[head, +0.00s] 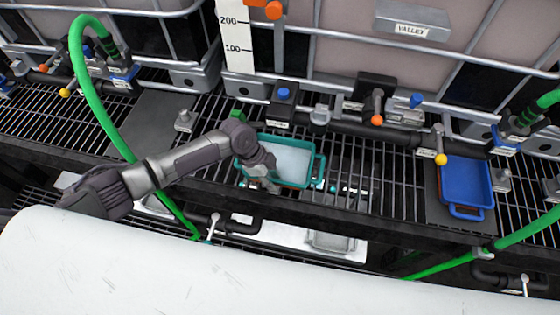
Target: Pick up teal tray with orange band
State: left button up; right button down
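My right gripper is not in view.
A blue tray (466,183) sits on the rack at the right. A dark pipe with valves (385,128) runs behind the trays. Green hoses (92,100) cross at left and right. Caged tanks stand at the back. Lower trays (332,242) lie under the rack.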

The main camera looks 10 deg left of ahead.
pick_arm(q)
grip_shut()
dwell(0.5)
